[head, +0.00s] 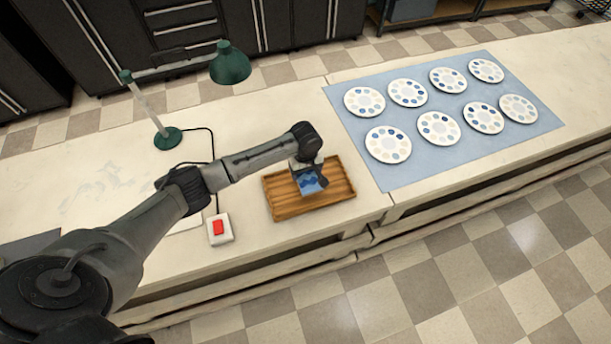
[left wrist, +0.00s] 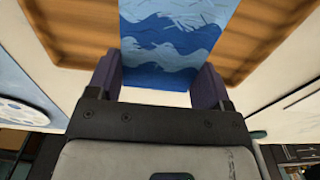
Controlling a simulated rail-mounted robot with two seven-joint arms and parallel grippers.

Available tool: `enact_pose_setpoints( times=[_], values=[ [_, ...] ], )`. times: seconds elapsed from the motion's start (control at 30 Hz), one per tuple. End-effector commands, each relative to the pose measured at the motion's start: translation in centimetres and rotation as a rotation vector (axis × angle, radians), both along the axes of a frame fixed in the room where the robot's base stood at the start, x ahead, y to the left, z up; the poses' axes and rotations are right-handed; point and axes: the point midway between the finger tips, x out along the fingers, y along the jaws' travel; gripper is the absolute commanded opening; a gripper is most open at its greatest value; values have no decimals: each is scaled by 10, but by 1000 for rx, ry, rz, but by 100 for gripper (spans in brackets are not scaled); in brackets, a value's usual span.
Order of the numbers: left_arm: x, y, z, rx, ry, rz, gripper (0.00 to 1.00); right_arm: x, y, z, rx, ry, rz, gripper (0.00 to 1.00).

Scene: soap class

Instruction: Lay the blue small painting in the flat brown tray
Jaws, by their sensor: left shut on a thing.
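The small blue painting (head: 309,184) has wavy blue bands and is held by my left gripper (head: 313,181) over the flat brown tray (head: 287,208). In the left wrist view the painting (left wrist: 172,50) sits between the two fingers of the left gripper (left wrist: 160,82), which are shut on its near edge. The tray (left wrist: 262,40) shows behind it on both sides. I cannot tell whether the painting touches the tray floor. My right gripper is not in view.
A white box with a red button (head: 219,229) stands left of the tray. A green desk lamp (head: 231,65) stands behind it on the left. A blue mat (head: 370,150) with several round white palettes (head: 388,144) lies to the right. The counter's front edge is close to the tray.

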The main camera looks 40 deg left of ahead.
Motion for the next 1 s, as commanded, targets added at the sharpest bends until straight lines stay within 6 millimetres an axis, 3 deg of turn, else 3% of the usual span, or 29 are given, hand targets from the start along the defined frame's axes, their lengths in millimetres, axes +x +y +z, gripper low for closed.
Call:
enact_pose_setpoints(
  times=[0.3,0.8,0.83,1.0],
  values=[
    [0,0,-36,1,2,-1,47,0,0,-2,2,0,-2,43],
    [-1,-1,-42,1,2,0,47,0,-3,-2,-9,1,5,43],
    [0,0,-41,1,2,0,76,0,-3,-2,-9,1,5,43],
    [-1,0,-41,1,2,-1,92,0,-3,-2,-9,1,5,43]
  ],
)
